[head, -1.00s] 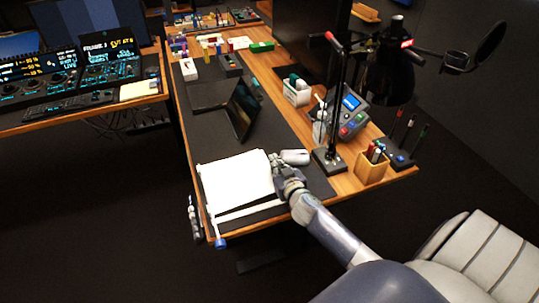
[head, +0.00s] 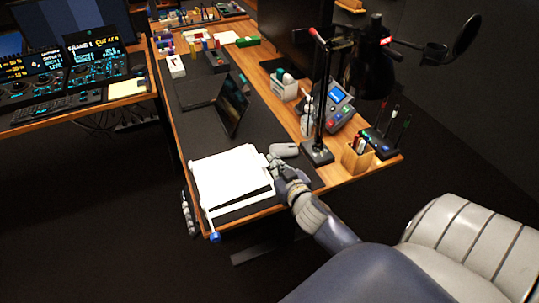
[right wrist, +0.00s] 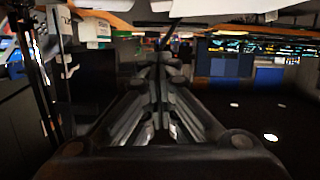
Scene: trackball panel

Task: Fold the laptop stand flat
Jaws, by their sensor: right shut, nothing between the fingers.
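The laptop stand appears to be the white panel (head: 232,175) at the near end of the desk in the head view. A dark gap shows between its near edge and a thin white bar, so it looks slightly raised; its exact tilt is unclear. A white rod with a blue knob (head: 214,237) sits at its near left corner. My right gripper (head: 272,161) is shut and empty beside the panel's right edge; contact cannot be told. In the right wrist view its fingers (right wrist: 160,65) are together, with a pale surface above. My left gripper is not in view.
A white mouse (head: 285,149) lies right beside my right gripper. A dark laptop-like screen (head: 233,108) stands behind the panel. A lamp base (head: 317,153) and a wooden pen box (head: 357,157) stand to the right. The dark mat between is mostly clear.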

